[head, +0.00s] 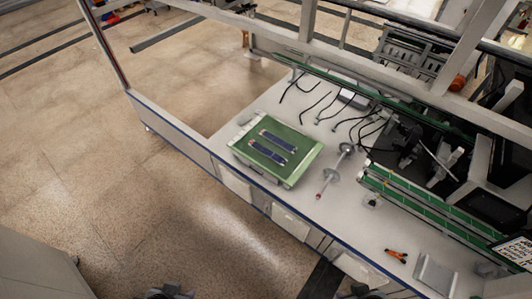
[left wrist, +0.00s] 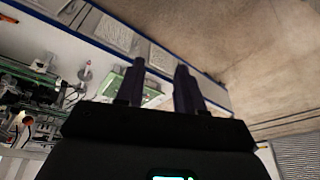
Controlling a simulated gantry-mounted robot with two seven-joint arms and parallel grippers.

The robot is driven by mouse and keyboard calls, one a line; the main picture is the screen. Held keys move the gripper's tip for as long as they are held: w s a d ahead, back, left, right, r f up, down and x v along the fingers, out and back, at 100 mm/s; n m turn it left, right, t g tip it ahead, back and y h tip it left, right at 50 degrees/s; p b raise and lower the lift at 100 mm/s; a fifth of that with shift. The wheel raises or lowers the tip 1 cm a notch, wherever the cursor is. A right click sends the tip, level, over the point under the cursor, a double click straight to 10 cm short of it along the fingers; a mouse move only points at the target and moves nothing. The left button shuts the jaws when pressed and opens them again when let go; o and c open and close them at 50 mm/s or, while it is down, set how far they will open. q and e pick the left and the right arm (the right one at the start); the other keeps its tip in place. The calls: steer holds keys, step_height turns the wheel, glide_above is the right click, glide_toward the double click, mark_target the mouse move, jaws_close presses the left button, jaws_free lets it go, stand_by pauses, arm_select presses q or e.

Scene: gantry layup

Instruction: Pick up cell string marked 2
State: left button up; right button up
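Two dark blue cell strings lie side by side on a green-topped tray (head: 302,164) on the workbench. One is the upper string (head: 277,140) and the other the lower string (head: 268,153). No number can be read on either. My left gripper (left wrist: 160,75) is open and empty in the left wrist view, its two dark fingers apart. The tray's green edge (left wrist: 112,82) shows beyond them, partly hidden, and the strings cannot be made out there. In the head view, dark parts of my arms show at the bottom edge, well away from the tray. My right gripper's fingers cannot be made out.
Black cables (head: 317,108) lie behind the tray. A metal stand (head: 327,180) is to its right. Green rails (head: 425,207) and dark equipment fill the bench's right side. An orange-handled tool (head: 396,255) lies near the front. Frame posts and beams rise around the bench.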

arm_select(q)
steer(key=shift+o, duration=0.3)
steer(key=o, duration=0.9)
